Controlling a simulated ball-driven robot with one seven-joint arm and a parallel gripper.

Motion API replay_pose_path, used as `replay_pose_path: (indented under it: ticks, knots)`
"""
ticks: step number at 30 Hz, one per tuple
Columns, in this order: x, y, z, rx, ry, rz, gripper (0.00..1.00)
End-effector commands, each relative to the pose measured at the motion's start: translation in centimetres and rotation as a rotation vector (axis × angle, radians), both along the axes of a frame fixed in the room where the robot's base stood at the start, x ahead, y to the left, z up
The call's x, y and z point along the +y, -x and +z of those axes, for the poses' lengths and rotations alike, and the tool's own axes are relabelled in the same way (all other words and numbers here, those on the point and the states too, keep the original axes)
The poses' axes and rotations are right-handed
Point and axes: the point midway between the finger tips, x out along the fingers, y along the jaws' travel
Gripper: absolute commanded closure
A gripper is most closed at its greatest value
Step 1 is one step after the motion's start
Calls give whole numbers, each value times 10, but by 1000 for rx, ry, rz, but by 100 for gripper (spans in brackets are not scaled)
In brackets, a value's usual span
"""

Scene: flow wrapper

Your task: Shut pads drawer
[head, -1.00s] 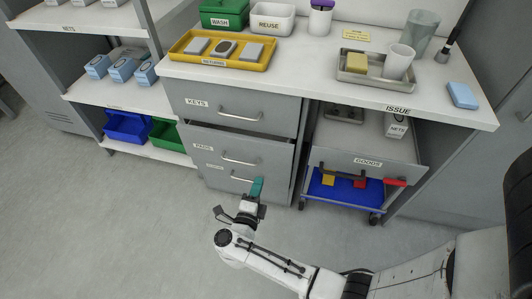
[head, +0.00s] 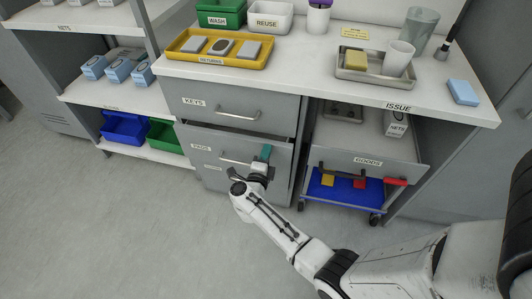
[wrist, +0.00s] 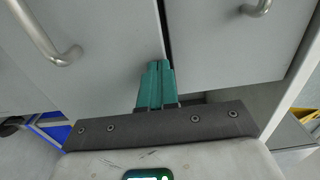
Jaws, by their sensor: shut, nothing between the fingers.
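The pads drawer (head: 218,142) is the grey front labelled PADS, below the KEYS drawer in the head view. Its bar handle (head: 236,161) is partly beside my gripper. The front seems to stand slightly proud of the cabinet; how far is hard to tell. My gripper (head: 265,152) is shut and empty, its teal fingers at the right part of this front, right of the handle. In the wrist view the teal fingertips (wrist: 158,66) are together, close against a grey front beside a dark seam between two panels. Whether they touch is unclear. A handle (wrist: 45,38) shows upper left.
The KEYS drawer (head: 260,107) is above, with another drawer front (head: 215,180) below. To the right, the GOODS drawer (head: 340,160) stands open above a blue cart (head: 335,192). The counter holds trays and a cup. The floor at left is clear.

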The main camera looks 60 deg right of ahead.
Motion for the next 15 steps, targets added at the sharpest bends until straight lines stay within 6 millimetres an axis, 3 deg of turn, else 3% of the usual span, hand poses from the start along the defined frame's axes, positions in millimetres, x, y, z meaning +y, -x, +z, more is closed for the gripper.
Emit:
replay_pose_path:
  ticks: [8, 15]
  knots:
    - [-1, -1, 0, -1, 0, -1, 100]
    - [-35, -13, -1, -4, 1, -4, 100]
